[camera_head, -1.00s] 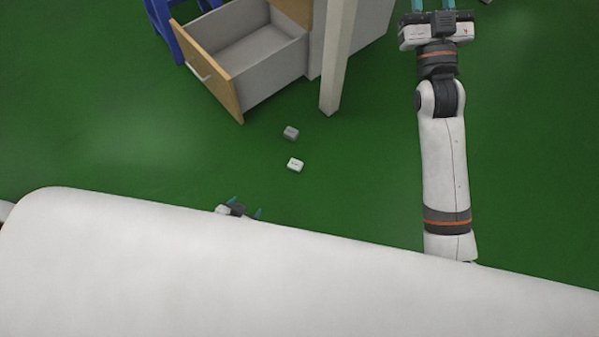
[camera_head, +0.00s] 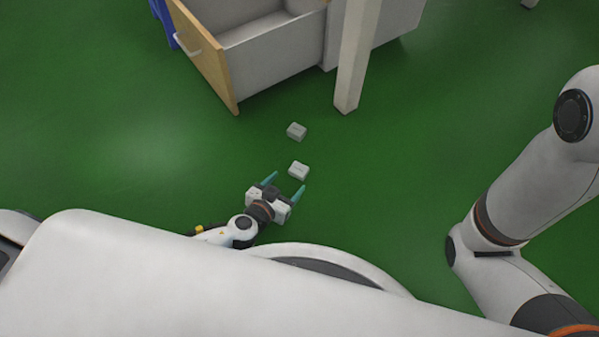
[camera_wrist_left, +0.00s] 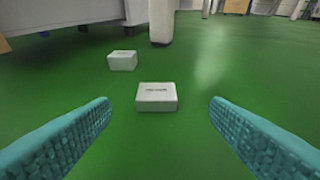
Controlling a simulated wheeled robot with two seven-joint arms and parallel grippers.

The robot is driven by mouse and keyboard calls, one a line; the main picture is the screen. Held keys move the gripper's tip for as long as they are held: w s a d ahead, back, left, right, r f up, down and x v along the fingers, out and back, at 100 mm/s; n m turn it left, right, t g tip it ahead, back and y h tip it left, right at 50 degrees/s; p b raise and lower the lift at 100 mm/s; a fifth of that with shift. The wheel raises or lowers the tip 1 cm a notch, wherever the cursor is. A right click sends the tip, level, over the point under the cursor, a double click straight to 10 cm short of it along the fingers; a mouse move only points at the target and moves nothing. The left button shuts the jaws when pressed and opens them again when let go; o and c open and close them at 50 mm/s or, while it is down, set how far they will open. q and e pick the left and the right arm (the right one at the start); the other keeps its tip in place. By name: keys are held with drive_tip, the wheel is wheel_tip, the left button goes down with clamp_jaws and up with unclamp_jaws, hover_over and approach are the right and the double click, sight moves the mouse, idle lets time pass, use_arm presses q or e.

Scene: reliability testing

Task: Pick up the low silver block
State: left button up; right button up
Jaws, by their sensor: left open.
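Two small pale silver-grey blocks lie on the green floor. The nearer block (camera_head: 299,170) also shows in the left wrist view (camera_wrist_left: 156,97), with dark print on it. The farther block (camera_head: 297,131) lies just beyond it, and to its left in the left wrist view (camera_wrist_left: 122,61). I cannot tell which one the task calls the low silver block. My left gripper (camera_head: 285,186) is open and empty, its teal fingers pointing toward the nearer block. In the left wrist view that block is ahead, between the finger lines, with no visible contact. My right gripper is out of view.
An open drawer (camera_head: 271,52) with a wooden front stands beyond the blocks. A white post (camera_head: 356,58) stands to the right of the farther block. My right arm is at the right edge. The floor around the blocks is clear.

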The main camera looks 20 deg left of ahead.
sight(300, 167)
use_arm(q)
drive_tip(key=x, duration=0.3)
drive_tip(key=shift+b, duration=0.35)
drive_tip(key=b+x, duration=0.2)
drive_tip(key=x, duration=0.2)
drive_tip(key=shift+w+a+f, duration=0.1)
drive_tip(key=shift+w+a, duration=0.05)
drive_tip(key=shift+w+b, duration=0.3)
drive_tip(key=shift+w, duration=0.1)
drive_tip(key=c, duration=1.1)
